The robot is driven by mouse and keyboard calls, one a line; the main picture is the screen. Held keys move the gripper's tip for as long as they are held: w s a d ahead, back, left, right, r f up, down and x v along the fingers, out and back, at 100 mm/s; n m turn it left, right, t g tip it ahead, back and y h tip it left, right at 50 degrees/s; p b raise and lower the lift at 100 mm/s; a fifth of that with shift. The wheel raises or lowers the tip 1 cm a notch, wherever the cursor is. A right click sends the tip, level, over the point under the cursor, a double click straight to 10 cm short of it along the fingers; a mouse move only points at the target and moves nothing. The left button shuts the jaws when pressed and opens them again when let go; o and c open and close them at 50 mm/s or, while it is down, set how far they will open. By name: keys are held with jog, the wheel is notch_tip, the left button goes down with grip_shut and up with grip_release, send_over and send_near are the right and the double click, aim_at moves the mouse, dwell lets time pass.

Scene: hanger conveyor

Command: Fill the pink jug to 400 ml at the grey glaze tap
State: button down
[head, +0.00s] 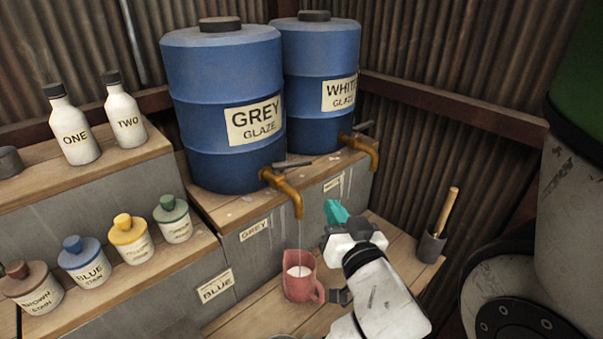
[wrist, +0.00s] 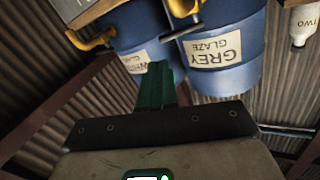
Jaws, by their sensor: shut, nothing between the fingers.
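The pink jug (head: 298,288) stands upright on the low wooden shelf, under the grey glaze tap (head: 286,190). A thin pale stream runs from the spout into the jug, and pale liquid shows inside. I cannot read a level mark. The tap's dark lever (head: 292,164) points to the right. The tap is on the blue GREY GLAZE barrel (head: 215,80). My gripper (head: 334,210) is shut and empty, to the right of the spout and above the jug, apart from both. In the wrist view the barrel (wrist: 222,70) and lever (wrist: 182,32) appear upside down beyond my teal fingers (wrist: 157,78).
The WHITE GLAZE barrel (head: 318,90) with its own tap (head: 362,145) stands to the right. Labelled bottles (head: 75,130) and small jars (head: 130,238) line the left shelves. A wooden-handled tool in a grey holder (head: 431,247) stands at the right. Corrugated walls close the back.

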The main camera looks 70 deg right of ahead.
aim_at(303, 165)
jog(key=w+d, duration=0.2)
jog(key=d, duration=0.1)
jog(key=w+d+n, duration=0.1)
jog(key=w+d, duration=0.1)
jog(key=w, duration=0.1)
jog(key=w+d+r+n, duration=0.1)
jog(key=w+d, duration=0.1)
jog(key=d, duration=0.1)
jog(key=shift+w+d, duration=0.15)
jog(key=shift+d, duration=0.2)
jog(key=shift+w+d+f+p, duration=0.1)
jog(key=shift+w+d+p, duration=0.25)
jog(key=shift+d, duration=0.2)
jog(key=shift+w, duration=0.1)
